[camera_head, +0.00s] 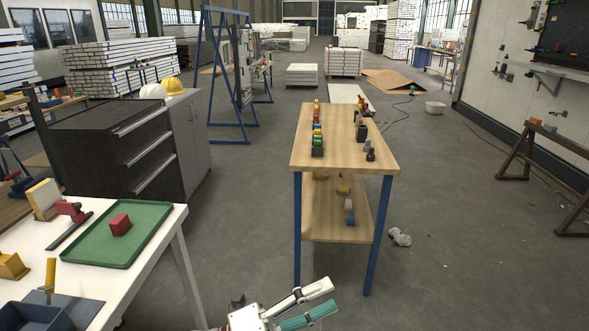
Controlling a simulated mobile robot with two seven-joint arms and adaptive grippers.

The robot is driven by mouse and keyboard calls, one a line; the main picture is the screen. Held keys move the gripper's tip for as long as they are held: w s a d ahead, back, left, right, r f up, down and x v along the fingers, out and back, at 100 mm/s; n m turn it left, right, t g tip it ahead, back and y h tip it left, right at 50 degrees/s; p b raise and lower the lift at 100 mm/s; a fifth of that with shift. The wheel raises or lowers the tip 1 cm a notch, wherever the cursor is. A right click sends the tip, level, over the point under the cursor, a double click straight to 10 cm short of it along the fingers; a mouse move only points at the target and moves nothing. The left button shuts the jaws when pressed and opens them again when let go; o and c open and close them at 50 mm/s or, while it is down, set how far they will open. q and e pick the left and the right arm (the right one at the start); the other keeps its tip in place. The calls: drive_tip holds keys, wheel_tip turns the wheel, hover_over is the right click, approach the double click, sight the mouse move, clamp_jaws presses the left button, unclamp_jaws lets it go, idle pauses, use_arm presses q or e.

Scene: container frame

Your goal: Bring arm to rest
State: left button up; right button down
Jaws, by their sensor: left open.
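My left gripper (324,296) is at the bottom edge of the head view, low over the floor in front of the wooden table. Two long fingers, one white and one teal, point to the right. It is open, and I see nothing between the fingers. It is apart from the tables and their objects. Most of the arm behind it is cut off by the frame. My right gripper is not in view.
A white table (184,238) at left carries a green tray (150,243) with a red block (120,224), a blue-grey bin (35,318) and tools. Ahead stands a wooden table (337,150) with several small items and a lower shelf. A dark drawer cabinet (110,150) stands left. Floor at right is mostly clear.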

use_arm(q)
drive_tip(key=a+f+n+t+y, duration=0.8)
drive_tip(key=a+f+n+y, duration=0.45)
drive_tip(key=n, duration=0.75)
drive_tip(key=s+a+f+n+g+y, duration=0.2)
drive_tip(key=s+a+f+n, duration=0.2)
drive_tip(key=f, duration=0.5)
drive_tip(key=s+a+f+n+g+y, duration=0.2)
drive_tip(key=s+a+f+n, duration=0.3)
drive_tip(key=s+a+f, duration=0.3)
drive_tip(key=shift+s+a+f+n, duration=0.3)
drive_tip(key=shift+s+a+f, duration=0.1)
drive_tip(key=shift+s+f, duration=0.45)
